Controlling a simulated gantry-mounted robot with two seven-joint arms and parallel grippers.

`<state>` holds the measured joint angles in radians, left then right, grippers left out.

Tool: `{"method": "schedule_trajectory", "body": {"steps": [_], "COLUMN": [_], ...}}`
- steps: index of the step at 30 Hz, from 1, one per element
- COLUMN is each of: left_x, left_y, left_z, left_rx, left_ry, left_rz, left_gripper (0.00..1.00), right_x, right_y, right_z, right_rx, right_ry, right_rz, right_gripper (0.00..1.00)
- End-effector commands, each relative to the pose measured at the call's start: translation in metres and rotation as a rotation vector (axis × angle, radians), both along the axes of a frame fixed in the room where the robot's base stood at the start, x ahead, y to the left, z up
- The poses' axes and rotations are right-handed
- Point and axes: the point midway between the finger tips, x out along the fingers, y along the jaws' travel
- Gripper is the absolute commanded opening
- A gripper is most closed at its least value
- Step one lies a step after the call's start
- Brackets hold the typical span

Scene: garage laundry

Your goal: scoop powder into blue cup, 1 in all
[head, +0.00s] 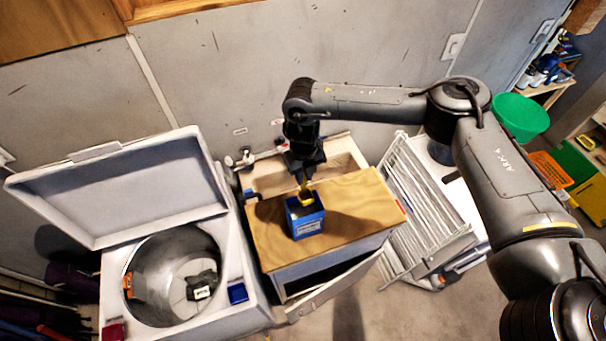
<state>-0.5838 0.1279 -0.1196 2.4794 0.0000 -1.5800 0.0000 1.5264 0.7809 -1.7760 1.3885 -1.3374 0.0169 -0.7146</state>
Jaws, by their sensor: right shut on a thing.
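My right gripper (304,178) points down over the wooden top and is shut on a small yellow scoop (305,193). The scoop is at the open mouth of a blue box (308,226); I cannot tell how far inside it is. The blue box stands upright on the wooden top (352,205). Powder cannot be made out. A small blue cup (238,293) sits on the front right rim of the open top-loading washer (240,318), well left of the gripper. My left gripper is not in view.
The washer's raised lid (125,190) stands at the left. Its drum (172,258) holds an orange item and a dark item. A sink basin (270,178) lies behind the wooden top. A white drying rack (425,205) and a green tub (520,117) are at the right.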

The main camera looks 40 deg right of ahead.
Motion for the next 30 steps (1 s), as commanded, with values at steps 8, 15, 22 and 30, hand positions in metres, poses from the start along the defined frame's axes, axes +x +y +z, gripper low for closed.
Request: {"method": "schedule_trajectory", "body": {"steps": [8, 15, 22, 30], "left_x": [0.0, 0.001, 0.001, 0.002], "left_y": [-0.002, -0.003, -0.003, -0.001], "left_z": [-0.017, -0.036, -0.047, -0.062], "left_rx": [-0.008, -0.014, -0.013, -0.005], "left_ry": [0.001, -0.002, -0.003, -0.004], "left_rz": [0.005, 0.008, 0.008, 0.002], "left_gripper": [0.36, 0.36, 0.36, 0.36], "right_x": [0.0, 0.0, 0.0, 0.0], "right_y": [0.0, 0.0, 0.001, 0.0], "right_z": [-0.02, -0.043, -0.064, -0.091], "right_rx": [0.0, 0.0, 0.0, 0.0], "right_ry": [0.0, -0.001, 0.001, 0.0], "right_rz": [0.0, 0.001, 0.0, 0.0], "right_gripper": [0.0, 0.0, 0.0, 0.0]}}
